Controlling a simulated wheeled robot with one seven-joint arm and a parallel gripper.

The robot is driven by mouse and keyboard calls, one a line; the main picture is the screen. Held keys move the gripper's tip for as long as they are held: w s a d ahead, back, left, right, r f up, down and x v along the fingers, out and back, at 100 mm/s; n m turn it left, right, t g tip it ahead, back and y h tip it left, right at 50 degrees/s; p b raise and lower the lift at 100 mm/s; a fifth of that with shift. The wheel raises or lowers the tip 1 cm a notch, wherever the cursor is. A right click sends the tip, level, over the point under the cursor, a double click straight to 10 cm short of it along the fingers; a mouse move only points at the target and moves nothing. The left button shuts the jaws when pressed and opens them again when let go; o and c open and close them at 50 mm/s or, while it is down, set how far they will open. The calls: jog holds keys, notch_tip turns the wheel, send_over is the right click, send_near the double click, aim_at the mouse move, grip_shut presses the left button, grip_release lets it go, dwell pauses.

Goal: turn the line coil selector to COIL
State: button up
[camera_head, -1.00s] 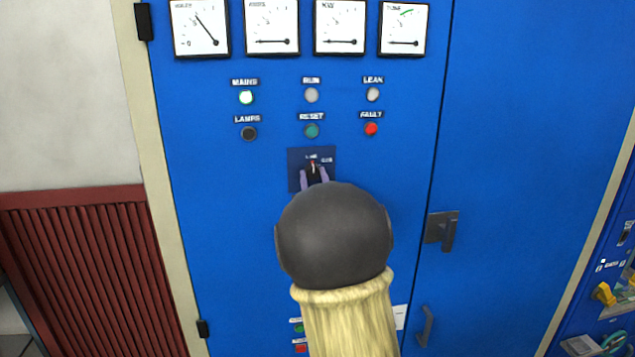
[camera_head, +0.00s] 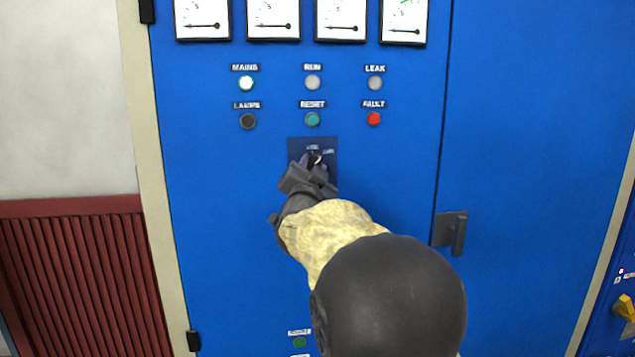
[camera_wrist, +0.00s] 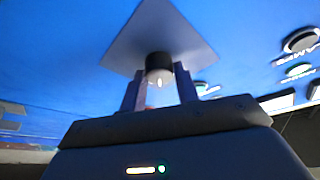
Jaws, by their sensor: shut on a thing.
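The line coil selector (camera_head: 318,158) is a small black knob with a pale pointer on a dark blue square plate (camera_head: 330,145). Its pointer leans up and right, toward the right-hand label; the small lettering is blurred. My gripper (camera_head: 312,163) is shut on the knob, with my wrist partly covering the plate's lower half. In the wrist view the round knob (camera_wrist: 159,64) sits between the two finger tips, and the plate (camera_wrist: 140,40) appears turned like a diamond.
Above the plate are the lit MAINS lamp (camera_head: 246,84), the teal RESET button (camera_head: 312,119) and the red FAULT button (camera_head: 374,118). Several gauges (camera_head: 272,20) line the top. A door handle (camera_head: 452,232) stands out at the right.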

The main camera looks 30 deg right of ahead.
jog(key=shift+f+m+g+h, duration=0.1)
jog(key=shift+m+g+h, duration=0.45)
jog(key=shift+m, duration=1.15)
jog(key=shift+g+y, duration=0.25)
jog(key=o, duration=1)
jog(key=shift+a, duration=0.1)
jog(key=b+v, duration=0.5)
jog(key=v, duration=1.2)
